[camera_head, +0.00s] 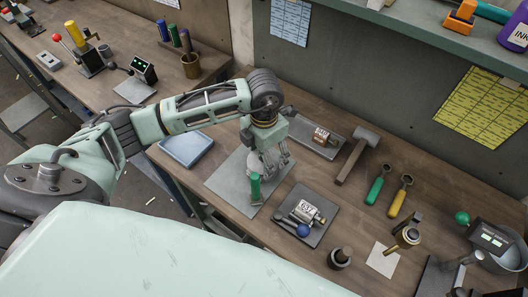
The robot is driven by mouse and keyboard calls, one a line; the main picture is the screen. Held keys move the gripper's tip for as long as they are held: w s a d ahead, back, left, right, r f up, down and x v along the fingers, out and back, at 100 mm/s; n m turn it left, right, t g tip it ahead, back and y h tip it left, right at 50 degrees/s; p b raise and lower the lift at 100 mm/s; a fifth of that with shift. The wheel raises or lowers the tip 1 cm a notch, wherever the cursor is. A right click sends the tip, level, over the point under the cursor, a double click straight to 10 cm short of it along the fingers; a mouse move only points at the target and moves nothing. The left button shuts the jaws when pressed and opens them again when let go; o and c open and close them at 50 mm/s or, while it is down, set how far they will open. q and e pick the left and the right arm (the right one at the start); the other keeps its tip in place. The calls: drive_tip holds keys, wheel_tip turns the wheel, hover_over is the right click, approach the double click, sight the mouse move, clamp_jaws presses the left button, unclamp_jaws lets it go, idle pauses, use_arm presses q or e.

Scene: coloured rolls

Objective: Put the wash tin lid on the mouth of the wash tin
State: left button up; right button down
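A round grey metal vessel (510,259) at the lower right edge looks like the wash tin; a dark box with a lit display overlaps it, and I cannot tell whether its mouth is covered. I cannot pick out the wash tin lid with certainty. My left gripper (270,170) points down over a grey mat (228,182) in the middle of the bench. My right gripper is not in view.
A dark tray with a numbered device (306,210) lies right of the mat. A hammer (357,154), green (378,185) and yellow (401,195) tools and a brass-headed stamp (406,238) lie farther right. A blue tray (187,147) is at the left. A shelf overhangs the back.

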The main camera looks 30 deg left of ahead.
use_arm(q)
drive_tip(key=shift+f, duration=0.1)
drive_tip(key=shift+f+b, duration=0.4)
drive_tip(key=shift+b, duration=0.15)
drive_tip(key=shift+f, duration=0.2)
drive_tip(key=shift+s+r, duration=0.1)
drive_tip(key=shift+c, duration=0.4)
drive_tip(key=o, duration=1.2)
drive_tip(key=shift+w, duration=0.2)
drive_tip(key=shift+s, duration=0.1)
